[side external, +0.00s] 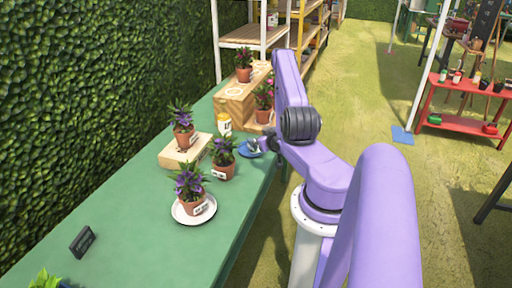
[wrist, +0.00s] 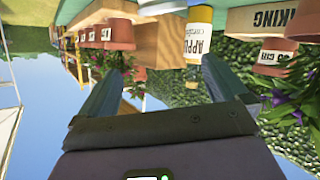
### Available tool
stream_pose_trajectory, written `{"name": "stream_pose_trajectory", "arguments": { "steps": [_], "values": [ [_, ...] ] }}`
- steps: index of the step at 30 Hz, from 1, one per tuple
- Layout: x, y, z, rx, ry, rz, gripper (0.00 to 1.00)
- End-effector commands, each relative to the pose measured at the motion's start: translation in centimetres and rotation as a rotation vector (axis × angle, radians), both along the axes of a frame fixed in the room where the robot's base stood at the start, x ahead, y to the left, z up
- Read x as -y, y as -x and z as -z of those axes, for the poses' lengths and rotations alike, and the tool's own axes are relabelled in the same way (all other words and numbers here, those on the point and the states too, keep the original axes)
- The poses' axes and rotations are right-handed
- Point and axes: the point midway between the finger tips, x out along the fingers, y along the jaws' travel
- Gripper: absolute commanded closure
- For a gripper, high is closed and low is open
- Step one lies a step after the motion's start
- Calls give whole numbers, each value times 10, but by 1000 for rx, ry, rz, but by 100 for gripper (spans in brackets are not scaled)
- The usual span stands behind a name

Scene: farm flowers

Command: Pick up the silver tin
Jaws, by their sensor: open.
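I cannot make out a plainly silver tin in either view. A pale tin (side external: 224,126) with yellow bands and a printed label stands on the green table, near the wooden crate. It shows upside down in the wrist view (wrist: 198,40), at the top, beyond and between my fingers.
Potted purple flowers stand close by: one on a cardboard box (side external: 170,155), one beside it (side external: 223,170), one on a white plate (side external: 180,213). A wooden crate (side external: 236,107) and further pots stand behind. A dark label stand (side external: 82,242) is near the front; the table between is clear.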

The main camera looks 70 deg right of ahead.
Motion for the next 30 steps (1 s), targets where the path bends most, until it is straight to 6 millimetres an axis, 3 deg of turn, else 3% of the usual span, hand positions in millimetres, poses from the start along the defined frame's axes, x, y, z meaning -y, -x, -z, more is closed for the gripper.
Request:
{"name": "stream_pose_trajectory", "arguments": {
  "steps": [12, 17, 30],
  "values": [
    [0, 0, 53, 0, 0, 0, 0],
    [3, -3, 59, 1, 2, -1, 0],
    [35, -31, 75, 2, 5, -2, 0]
  ]
}}
